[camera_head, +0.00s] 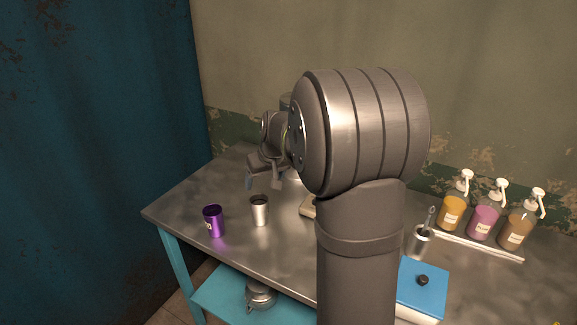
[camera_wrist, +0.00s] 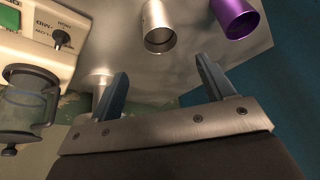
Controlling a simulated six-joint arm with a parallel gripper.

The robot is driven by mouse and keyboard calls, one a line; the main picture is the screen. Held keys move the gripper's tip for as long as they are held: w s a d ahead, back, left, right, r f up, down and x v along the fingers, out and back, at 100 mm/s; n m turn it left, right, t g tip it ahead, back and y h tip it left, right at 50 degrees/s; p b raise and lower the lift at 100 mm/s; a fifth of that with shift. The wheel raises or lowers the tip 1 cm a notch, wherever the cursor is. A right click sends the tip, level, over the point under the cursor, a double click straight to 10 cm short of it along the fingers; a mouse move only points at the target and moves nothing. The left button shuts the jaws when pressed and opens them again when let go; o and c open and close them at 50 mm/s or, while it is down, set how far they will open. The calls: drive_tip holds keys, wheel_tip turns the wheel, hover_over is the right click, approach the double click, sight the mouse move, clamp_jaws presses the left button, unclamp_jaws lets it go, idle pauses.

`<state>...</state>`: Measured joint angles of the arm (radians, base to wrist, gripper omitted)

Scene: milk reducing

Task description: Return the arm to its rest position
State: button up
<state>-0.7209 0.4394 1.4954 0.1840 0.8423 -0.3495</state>
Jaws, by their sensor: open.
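My gripper (camera_head: 263,181) is open and empty above the left part of the metal table (camera_head: 180,206). In the wrist view, its two fingers (camera_wrist: 165,88) are spread wide with nothing between them. A steel cup (camera_head: 260,211) stands on the table, in front of and below my gripper. A purple cup (camera_head: 213,221) stands to its left. Both cups also show at the top of the wrist view, the steel cup (camera_wrist: 158,28) and the purple cup (camera_wrist: 235,16). My large arm link hides much of the table's middle.
Three pump bottles, orange (camera_head: 452,212), pink (camera_head: 485,222) and brown (camera_head: 518,231), stand on the right. A blue-topped box (camera_head: 424,285) sits at the front right. A machine (camera_wrist: 50,32) and a clear jug (camera_wrist: 30,98) show in the wrist view. A pot (camera_head: 260,294) sits on the lower shelf.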

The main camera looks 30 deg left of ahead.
sight(259, 196)
drive_tip(key=x, duration=1.2)
drive_tip(key=shift+f, duration=0.15)
wheel_tip(259, 196, up, 2)
drive_tip(key=shift+r, duration=0.5)
